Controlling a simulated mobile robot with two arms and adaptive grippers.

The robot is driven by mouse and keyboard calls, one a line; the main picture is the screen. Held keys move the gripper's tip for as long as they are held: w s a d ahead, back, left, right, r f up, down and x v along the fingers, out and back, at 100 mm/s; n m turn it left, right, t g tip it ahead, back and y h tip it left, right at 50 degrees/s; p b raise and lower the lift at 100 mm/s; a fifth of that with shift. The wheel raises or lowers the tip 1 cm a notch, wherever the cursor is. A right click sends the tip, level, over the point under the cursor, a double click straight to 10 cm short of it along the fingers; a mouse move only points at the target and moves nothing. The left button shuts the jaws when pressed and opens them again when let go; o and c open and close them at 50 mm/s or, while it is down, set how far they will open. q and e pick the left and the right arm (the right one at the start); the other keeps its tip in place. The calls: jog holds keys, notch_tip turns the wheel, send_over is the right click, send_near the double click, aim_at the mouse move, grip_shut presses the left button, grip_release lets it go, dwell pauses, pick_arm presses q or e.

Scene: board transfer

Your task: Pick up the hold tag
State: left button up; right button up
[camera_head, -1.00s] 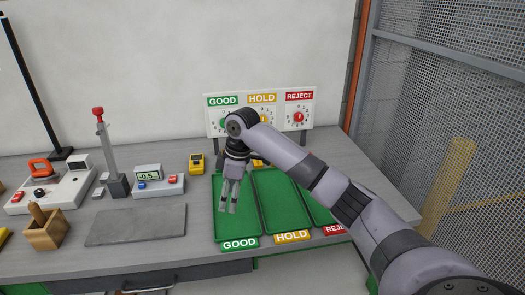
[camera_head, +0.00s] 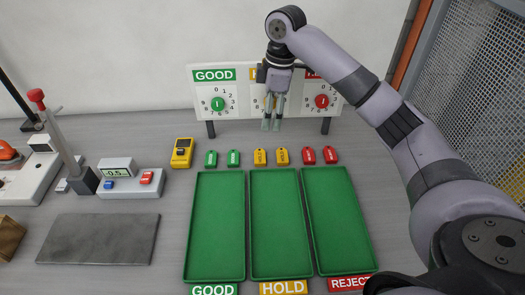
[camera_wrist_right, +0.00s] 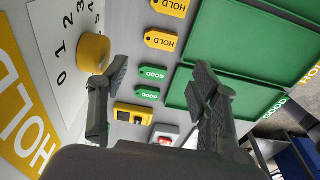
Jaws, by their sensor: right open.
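Two yellow hold tags lie flat on the table behind the middle tray, a left one (camera_head: 260,157) and a right one (camera_head: 282,156). In the right wrist view one hold tag (camera_wrist_right: 160,41) lies beyond the fingers, and another (camera_wrist_right: 170,8) is at the top edge. My right gripper (camera_head: 272,124) is open and empty, fingers pointing down, above and behind the tags in front of the dial board. In the wrist view its fingers (camera_wrist_right: 158,100) are spread with nothing between them. My left gripper is not in view.
Green tags (camera_head: 222,158) and red tags (camera_head: 319,155) lie on either side of the hold tags. The dial board (camera_head: 212,100) stands close behind my gripper. Three empty green trays (camera_head: 275,225) lie in front. A yellow meter (camera_head: 182,153) is to the left.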

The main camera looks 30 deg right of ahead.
jog(key=p, duration=0.1)
send_over(260, 156)
jog(key=d, duration=0.2)
jog(key=f, duration=0.8)
jog(key=shift+s+a+f, duration=0.15)
jog(key=shift+s, duration=0.05)
jog(key=shift+a+f, duration=0.1)
jog(key=shift+f, duration=0.4)
jog(key=shift+a+f+p, duration=0.15)
jog(key=shift+f+p, duration=0.15)
jog(key=shift+p, duration=0.15)
jog(key=f, duration=0.1)
jog(key=f+p, duration=0.1)
jog(key=f, duration=0.1)
jog(key=shift+w+a+f, duration=0.2)
jog(key=shift+a+f, duration=0.1)
jog(key=shift+a, duration=0.1)
jog(key=shift+f, duration=0.45)
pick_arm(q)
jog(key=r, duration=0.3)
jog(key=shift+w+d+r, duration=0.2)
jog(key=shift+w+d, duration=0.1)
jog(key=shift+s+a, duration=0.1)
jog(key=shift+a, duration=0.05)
pick_arm(e)
jog(key=c, duration=0.5)
